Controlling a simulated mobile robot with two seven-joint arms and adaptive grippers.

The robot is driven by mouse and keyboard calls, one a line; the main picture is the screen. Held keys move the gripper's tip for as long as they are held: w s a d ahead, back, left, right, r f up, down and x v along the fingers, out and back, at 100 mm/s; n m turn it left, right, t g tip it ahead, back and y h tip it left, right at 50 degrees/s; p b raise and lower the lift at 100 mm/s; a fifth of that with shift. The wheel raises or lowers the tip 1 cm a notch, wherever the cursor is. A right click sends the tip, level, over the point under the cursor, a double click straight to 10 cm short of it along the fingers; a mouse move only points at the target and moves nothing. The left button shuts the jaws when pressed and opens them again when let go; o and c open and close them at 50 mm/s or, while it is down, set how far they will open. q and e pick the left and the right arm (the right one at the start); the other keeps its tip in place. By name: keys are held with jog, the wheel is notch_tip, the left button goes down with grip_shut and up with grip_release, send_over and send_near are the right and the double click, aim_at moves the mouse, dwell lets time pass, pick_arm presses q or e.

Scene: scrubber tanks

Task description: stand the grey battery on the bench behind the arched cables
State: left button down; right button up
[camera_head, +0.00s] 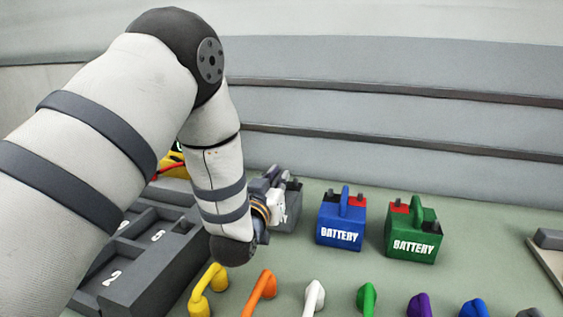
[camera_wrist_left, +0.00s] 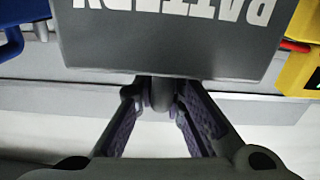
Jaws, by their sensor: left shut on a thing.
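The grey battery (camera_head: 291,207) is mostly hidden behind my left wrist in the head view, left of the blue battery. My left gripper (camera_head: 272,192) is shut on its handle. In the left wrist view the fingers (camera_wrist_left: 160,108) close around the handle (camera_wrist_left: 160,92), and the grey battery's lettered face (camera_wrist_left: 170,45) fills the top. I cannot tell whether its base touches the bench (camera_head: 375,275). The arched cables, among them orange (camera_head: 262,287), white (camera_head: 314,295) and green (camera_head: 366,297), stand along the front. My right gripper is out of view.
The blue battery (camera_head: 340,222) and green battery (camera_head: 412,232) stand upright to the right.

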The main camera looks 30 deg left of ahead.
pick_arm(q)
jog(key=shift+w+f, duration=0.15)
jog(key=shift+f, duration=0.2)
jog(key=shift+s+d+r, duration=0.15)
jog(key=shift+s, duration=0.1)
jog(key=c, duration=1.9)
grip_release()
jog(key=shift+f, duration=0.4)
jog(key=shift+c, duration=0.2)
jog(key=shift+o, duration=1.4)
jog(key=shift+r, duration=0.1)
